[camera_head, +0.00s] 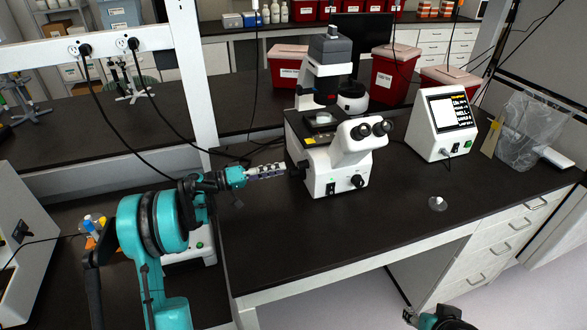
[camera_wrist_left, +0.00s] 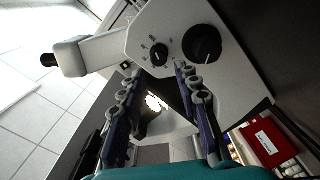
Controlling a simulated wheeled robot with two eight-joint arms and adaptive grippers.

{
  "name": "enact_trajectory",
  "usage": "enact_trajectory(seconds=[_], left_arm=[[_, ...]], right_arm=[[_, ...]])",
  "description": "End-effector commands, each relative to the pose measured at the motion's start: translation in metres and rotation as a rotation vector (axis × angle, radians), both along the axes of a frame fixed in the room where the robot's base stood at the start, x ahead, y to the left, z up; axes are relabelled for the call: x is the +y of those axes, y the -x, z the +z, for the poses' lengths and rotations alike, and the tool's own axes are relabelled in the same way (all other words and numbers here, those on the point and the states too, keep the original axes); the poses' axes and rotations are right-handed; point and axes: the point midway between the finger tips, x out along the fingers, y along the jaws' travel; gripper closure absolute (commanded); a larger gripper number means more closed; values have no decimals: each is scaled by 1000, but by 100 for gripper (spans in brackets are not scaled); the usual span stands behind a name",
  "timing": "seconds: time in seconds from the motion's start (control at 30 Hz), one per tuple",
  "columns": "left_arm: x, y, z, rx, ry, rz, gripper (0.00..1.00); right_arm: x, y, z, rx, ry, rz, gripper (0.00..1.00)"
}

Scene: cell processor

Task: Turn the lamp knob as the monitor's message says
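The white microscope (camera_head: 330,165) stands on the black bench, with its left side facing my left gripper (camera_head: 284,170). In the left wrist view, a small black knob (camera_wrist_left: 159,53) with marks around it, likely the lamp knob, sits beside a larger black knob (camera_wrist_left: 202,43). My left gripper (camera_wrist_left: 160,72) is open, with its fingertips spread to either side just short of the small knob. The knob's pointer is too small to read. The monitor (camera_head: 451,108) shows a message in yellow and white, mostly illegible. My right gripper (camera_head: 430,318) is partly visible at the bottom edge.
A clear plastic bag (camera_head: 528,125) is at the right. Red bins (camera_head: 392,70) stand behind. Black cables (camera_head: 150,148) hang at the left. The bench front is mostly clear.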

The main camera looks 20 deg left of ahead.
Motion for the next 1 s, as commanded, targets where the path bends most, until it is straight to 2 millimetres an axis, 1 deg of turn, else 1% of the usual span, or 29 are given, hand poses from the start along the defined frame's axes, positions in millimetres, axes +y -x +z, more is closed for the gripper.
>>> enact_trajectory(seconds=[0.2,0.3,0.4,0.53,0.77,0.8,0.87,0.9,1.0], left_arm=[[-32,-20,-2,2,-1,-4,68],[-45,-28,-2,2,-1,-3,68],[-53,-35,-1,2,-2,-2,68],[-59,-39,0,2,-2,-1,68],[-59,-39,1,2,-2,-1,68],[-59,-39,1,2,-2,-1,73],[-59,-39,1,2,-2,-1,89],[-59,-39,1,2,-2,-1,99],[-59,-39,0,2,-2,-1,100]], right_arm=[[0,0,-11,0,0,0,55],[0,0,-15,0,0,0,55],[0,0,-18,0,0,0,55],[0,0,-19,0,0,0,55],[0,0,-19,0,0,0,55],[0,0,-19,0,0,0,55],[0,0,-19,0,0,0,55],[0,0,-19,0,0,0,55],[0,0,-19,0,0,0,55]])
